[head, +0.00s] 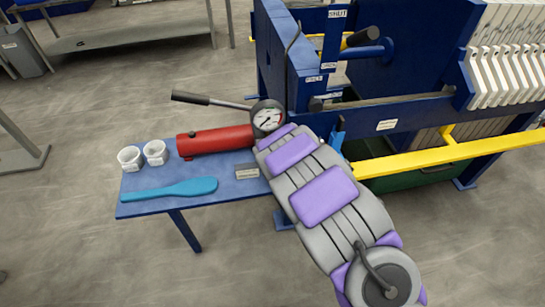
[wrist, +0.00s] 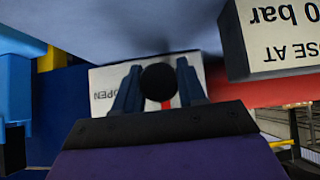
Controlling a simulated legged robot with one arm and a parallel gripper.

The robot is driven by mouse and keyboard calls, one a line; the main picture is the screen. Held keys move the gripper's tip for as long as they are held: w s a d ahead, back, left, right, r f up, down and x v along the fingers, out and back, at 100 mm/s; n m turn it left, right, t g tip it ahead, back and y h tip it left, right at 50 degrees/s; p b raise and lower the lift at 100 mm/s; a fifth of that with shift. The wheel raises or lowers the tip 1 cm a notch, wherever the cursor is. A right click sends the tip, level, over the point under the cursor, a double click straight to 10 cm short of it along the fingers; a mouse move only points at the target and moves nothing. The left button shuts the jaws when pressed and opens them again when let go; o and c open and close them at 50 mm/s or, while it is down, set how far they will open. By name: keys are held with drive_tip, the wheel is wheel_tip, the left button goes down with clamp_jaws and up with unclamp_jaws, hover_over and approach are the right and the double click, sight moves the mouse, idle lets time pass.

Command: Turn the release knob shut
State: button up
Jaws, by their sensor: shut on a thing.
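In the wrist view the round black release knob (wrist: 159,83) sits between the two dark fingers of my gripper (wrist: 156,76), which is shut on it. Behind the knob is a pale plate (wrist: 105,82) reading OPEN upside down, with a red mark partly hidden by the knob and a finger. In the head view the red pump cylinder (head: 215,141) lies on the blue bench (head: 145,208), with a round gauge (head: 267,117) at its right end. My grey and purple arm reaches to that end and hides my gripper and the knob there.
Two white ring-like pieces (head: 130,158) and a blue paddle (head: 170,190) lie on the bench left of my arm. The pump's lever (head: 205,99) sticks out to the left. The blue press frame, white plates (head: 505,62) and a yellow rail (head: 450,155) stand to the right.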

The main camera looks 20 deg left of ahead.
drive_tip(key=shift+s+d+f, duration=0.2)
drive_tip(key=shift+f, duration=0.25)
drive_tip(key=o, duration=0.7)
drive_tip(key=shift+a, duration=0.1)
drive_tip(key=shift+o, duration=0.2)
drive_tip(key=shift+w+a+r, duration=0.1)
drive_tip(key=shift+a+r, duration=0.05)
drive_tip(key=shift+r, duration=0.1)
drive_tip(key=shift+s+d+r, duration=0.2)
drive_tip(key=shift+s+r, duration=0.05)
drive_tip(key=shift+r, duration=0.25)
drive_tip(key=p+v, duration=0.3)
drive_tip(key=v, duration=1.3)
drive_tip(key=shift+p, duration=0.35)
drive_tip(key=shift+f, duration=0.15)
